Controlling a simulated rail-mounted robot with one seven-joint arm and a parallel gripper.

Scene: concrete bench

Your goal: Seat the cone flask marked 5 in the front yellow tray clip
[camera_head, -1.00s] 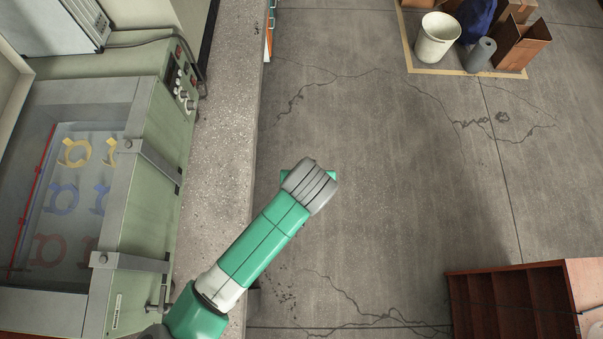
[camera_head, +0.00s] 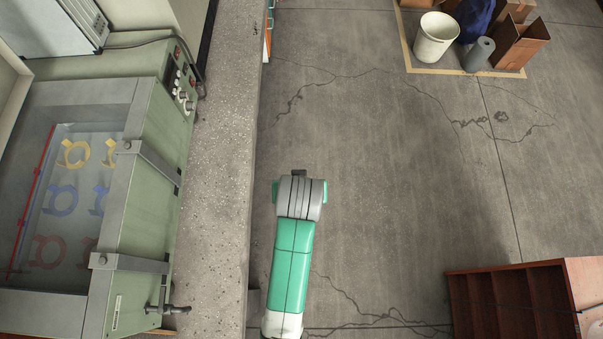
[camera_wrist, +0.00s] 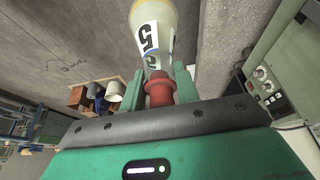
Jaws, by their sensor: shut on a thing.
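In the wrist view my gripper (camera_wrist: 159,84) is shut on the neck of a cone flask (camera_wrist: 152,32), next to a red-orange collar or stopper. Two yellow clips (camera_head: 73,153) (camera_head: 111,152) show in the sunken bath at left, the right one partly covered by the bath's edge.
The green bath housing (camera_head: 150,210) has metal brackets (camera_head: 130,262), a control panel (camera_head: 181,88) and a side handle (camera_head: 172,309). Blue clips (camera_head: 62,198) and red clips (camera_head: 46,250) sit below the yellow ones. A concrete ledge (camera_head: 215,170) lies between bath and floor. A wooden shelf (camera_head: 520,300) stands lower right.

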